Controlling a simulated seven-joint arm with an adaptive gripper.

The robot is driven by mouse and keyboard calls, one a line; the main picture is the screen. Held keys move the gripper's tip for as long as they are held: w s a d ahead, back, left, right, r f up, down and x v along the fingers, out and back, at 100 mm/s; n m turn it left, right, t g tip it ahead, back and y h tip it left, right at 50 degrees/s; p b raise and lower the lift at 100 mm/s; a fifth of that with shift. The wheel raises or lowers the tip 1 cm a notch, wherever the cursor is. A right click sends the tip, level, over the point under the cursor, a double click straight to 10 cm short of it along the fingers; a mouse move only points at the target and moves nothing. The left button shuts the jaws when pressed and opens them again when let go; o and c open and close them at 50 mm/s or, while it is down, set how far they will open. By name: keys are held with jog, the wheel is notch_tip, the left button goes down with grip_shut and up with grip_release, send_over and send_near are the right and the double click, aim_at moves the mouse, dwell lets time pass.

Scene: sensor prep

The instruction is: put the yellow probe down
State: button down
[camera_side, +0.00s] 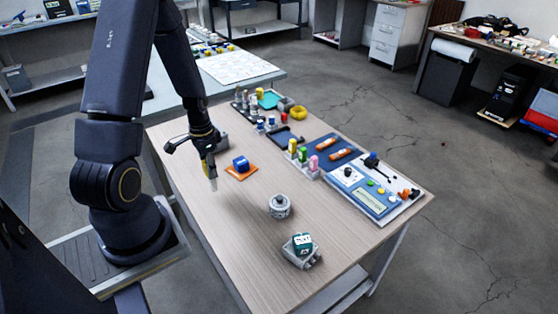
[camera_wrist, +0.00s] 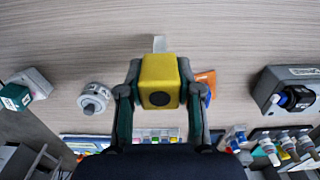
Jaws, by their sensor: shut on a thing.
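The yellow probe (camera_side: 207,150) is in my gripper (camera_side: 208,158), over the left part of the wooden table (camera_side: 200,215). Its pale tip (camera_side: 213,184) points down. I cannot tell if the tip touches the table. In the wrist view the probe's yellow body (camera_wrist: 160,80) sits between the two fingers of my gripper (camera_wrist: 160,85), which are shut on it. Its pale tip also shows beyond the body (camera_wrist: 159,44).
An orange pad (camera_side: 246,174) with a blue block (camera_side: 240,164) lies close right of the probe. A round grey part (camera_side: 279,206) and a grey holder with a green cube (camera_side: 302,243) stand nearer the front. A control panel (camera_side: 376,205) lies at right. The table's left front is bare.

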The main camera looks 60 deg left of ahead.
aim_at(214, 190)
jog(key=shift+f, duration=2.1)
jog(key=shift+f, duration=0.1)
jog(key=c, duration=0.8)
grip_release()
jog(key=shift+o, duration=0.2)
notch_tip(214, 190, up, 12)
jog(key=shift+w+r, duration=0.1)
jog(key=shift+r, duration=0.05)
jog(key=w+d+r+t+y, duration=0.1)
jog(key=w+d+r+t, duration=0.15)
jog(key=d+r, duration=1.2)
jog(key=s+d+r+t+h, duration=0.1)
jog(key=s+d+r+t, duration=0.2)
jog(key=s+d+r, duration=0.2)
jog(key=shift+s+d+r, duration=0.35)
jog(key=shift+d+r, duration=0.15)
jog(key=shift+d, duration=0.75)
